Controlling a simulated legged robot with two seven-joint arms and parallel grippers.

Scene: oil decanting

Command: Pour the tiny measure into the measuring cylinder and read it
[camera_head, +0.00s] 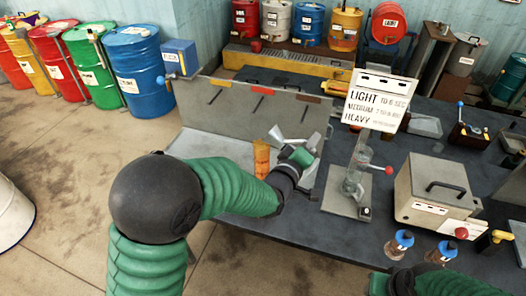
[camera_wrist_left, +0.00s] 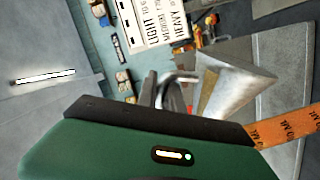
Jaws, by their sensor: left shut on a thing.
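A grey metal cone-shaped cup, which looks like the tiny measure (camera_head: 278,136), is held by my left gripper (camera_head: 297,153). It also shows in the left wrist view (camera_wrist_left: 232,86), lying tilted with its wide end toward the cylinder. An amber measuring cylinder (camera_head: 261,160) stands upright just left of the gripper in the head view. Its printed orange side shows in the left wrist view (camera_wrist_left: 285,126). The cup's wide end is close to the cylinder's top; I cannot tell whether they touch, and I see no stream of liquid. My right gripper is out of view.
A glass apparatus with a red knob (camera_head: 353,180) stands on a plate to the right, below a sign (camera_head: 377,102). A beige box (camera_head: 432,193) and two small bottles (camera_head: 398,244) stand further right. A grey panel (camera_head: 245,112) rises behind the cylinder.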

